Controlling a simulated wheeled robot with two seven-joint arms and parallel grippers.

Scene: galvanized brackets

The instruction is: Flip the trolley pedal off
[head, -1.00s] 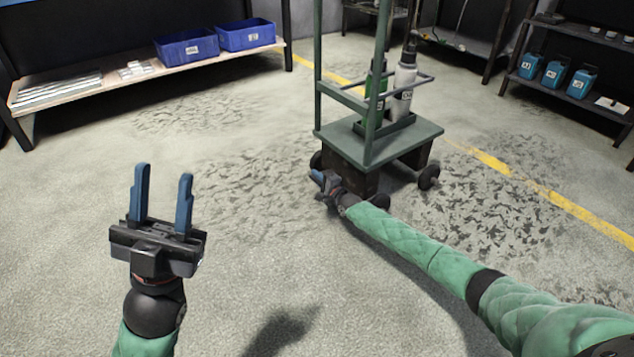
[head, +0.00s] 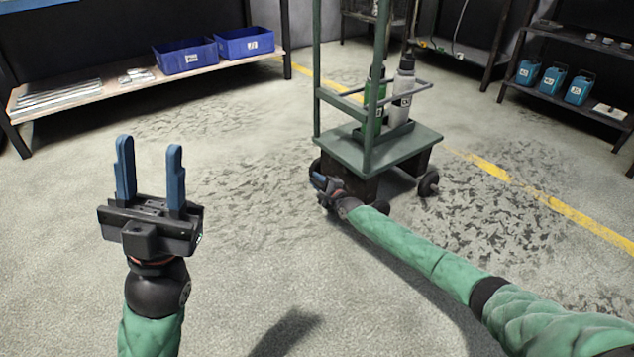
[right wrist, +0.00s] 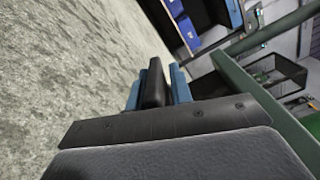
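The green trolley (head: 405,150) stands right of centre in the head view. My right gripper (head: 319,182) is low at the near left corner of the trolley, beside its dark underside. In the right wrist view its blue fingers (right wrist: 157,88) are apart, with a black bar-like part (right wrist: 153,84) between them. This may be the trolley pedal; I cannot tell whether the fingers press on it. In the head view the pedal is hidden or too small to make out. My left gripper (head: 149,175) is open and empty, above bare floor at the left.
A green bottle (head: 375,112) and a grey bottle (head: 402,95) stand on the trolley. A low shelf (head: 110,92) with blue bins is at the back left. A dark rack (head: 565,95) with blue containers is at the right. The floor between is clear.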

